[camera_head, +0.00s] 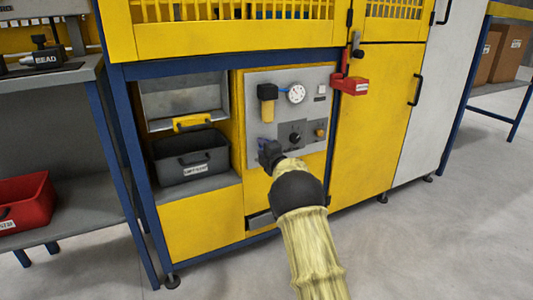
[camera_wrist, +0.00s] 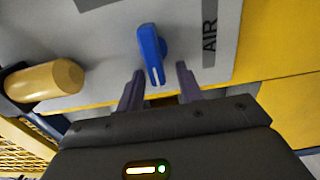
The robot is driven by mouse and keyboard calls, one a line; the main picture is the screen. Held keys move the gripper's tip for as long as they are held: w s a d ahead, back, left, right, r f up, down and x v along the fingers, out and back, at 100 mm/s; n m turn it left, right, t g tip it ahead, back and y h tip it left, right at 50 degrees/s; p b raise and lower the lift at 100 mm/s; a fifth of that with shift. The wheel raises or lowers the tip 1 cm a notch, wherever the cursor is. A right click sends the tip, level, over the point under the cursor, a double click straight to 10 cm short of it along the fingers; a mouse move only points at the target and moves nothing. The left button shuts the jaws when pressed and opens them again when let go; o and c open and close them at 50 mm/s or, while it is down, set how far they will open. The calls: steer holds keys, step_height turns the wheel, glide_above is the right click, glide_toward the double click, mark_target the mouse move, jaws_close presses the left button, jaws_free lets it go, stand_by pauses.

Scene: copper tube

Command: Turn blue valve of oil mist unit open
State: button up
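The blue valve handle (camera_wrist: 151,52) sits on the grey panel in the wrist view, beside a label reading AIR. In the head view the valve is mostly hidden behind my gripper. My gripper (camera_wrist: 160,84) is open, with its two dark fingers apart. The lower end of the blue handle lies between or just in front of the fingertips; I cannot tell whether they touch it. In the head view my gripper (camera_head: 266,150) is at the lower left of the grey panel (camera_head: 275,84) of the oil mist unit.
A yellow-bowled filter (camera_head: 267,104), also in the wrist view (camera_wrist: 45,80), is above the valve area. A dark bin (camera_head: 190,165) stands left.

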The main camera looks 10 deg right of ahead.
steer(key=shift+s, duration=0.15)
steer(key=p+v, duration=0.5)
steer(key=v, duration=1.2)
steer(key=shift+p, duration=0.35)
steer(key=s+a+r+m+g+h+p, duration=0.1)
steer(key=s+r+m+g+h+p, duration=0.15)
steer(key=s+m+g+p, duration=0.65)
steer(key=s+a+r+m+g+h+p, duration=0.1)
steer(key=s+r+m, duration=0.4)
steer(key=s, duration=0.9)
steer(key=s+a+r+m+g+h+p, duration=0.15)
steer(key=s+m+g+p, duration=0.35)
steer(key=s+m, duration=0.5)
step_height(320, 180, up, 37)
steer(key=s+n+p, duration=0.1)
steer(key=n+p, duration=0.1)
steer(key=p, duration=3.5)
steer(key=shift+s+d+r+h, duration=0.2)
steer(key=shift+d+h, duration=0.1)
steer(key=shift+d, duration=0.15)
